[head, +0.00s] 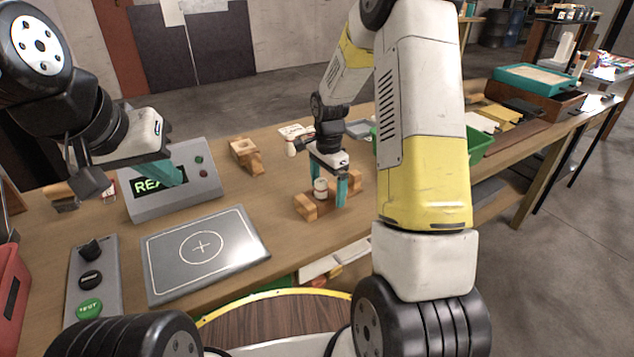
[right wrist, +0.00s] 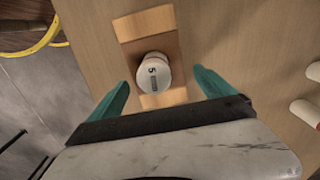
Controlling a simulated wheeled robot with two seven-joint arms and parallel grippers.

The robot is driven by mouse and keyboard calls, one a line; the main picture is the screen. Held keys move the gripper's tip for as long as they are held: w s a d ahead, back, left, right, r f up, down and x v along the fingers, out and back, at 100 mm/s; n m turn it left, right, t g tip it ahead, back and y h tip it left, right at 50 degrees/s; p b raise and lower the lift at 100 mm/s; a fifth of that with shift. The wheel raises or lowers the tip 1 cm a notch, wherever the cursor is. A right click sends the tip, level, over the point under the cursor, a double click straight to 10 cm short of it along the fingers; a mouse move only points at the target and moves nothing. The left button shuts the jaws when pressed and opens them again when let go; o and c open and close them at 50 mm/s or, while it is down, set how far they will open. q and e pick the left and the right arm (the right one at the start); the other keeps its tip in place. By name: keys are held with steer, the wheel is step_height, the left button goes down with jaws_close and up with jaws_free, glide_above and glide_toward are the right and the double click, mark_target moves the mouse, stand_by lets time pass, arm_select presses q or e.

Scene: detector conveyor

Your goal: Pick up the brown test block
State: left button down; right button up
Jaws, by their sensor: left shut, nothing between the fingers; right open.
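An orange-brown wooden block (head: 306,207) lies on the table in the middle of the head view. A pale cylinder (head: 320,188) marked 5 stands on it. In the right wrist view, the block (right wrist: 146,24) shows on both sides of the cylinder (right wrist: 153,73). I cannot tell for sure whether this is the test block; another wooden piece (head: 246,155) with an opening sits farther back. My right gripper (head: 326,198) is open above the first block, its teal fingers on either side of the cylinder, apparently apart from it. My left gripper (head: 170,175) is shut and empty by the display box.
A grey display box (head: 172,188), a grey plate with a crosshair (head: 205,250) and a button panel (head: 92,280) stand at left. White cylinders (head: 291,147) stand behind my right gripper. A green bin (head: 480,140) is at right, partly behind my right arm.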

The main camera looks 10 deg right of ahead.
steer(key=shift+f, duration=0.85)
steer(key=c, duration=1.6)
steer(key=shift+c, duration=0.6)
steer(key=shift+r, duration=0.15)
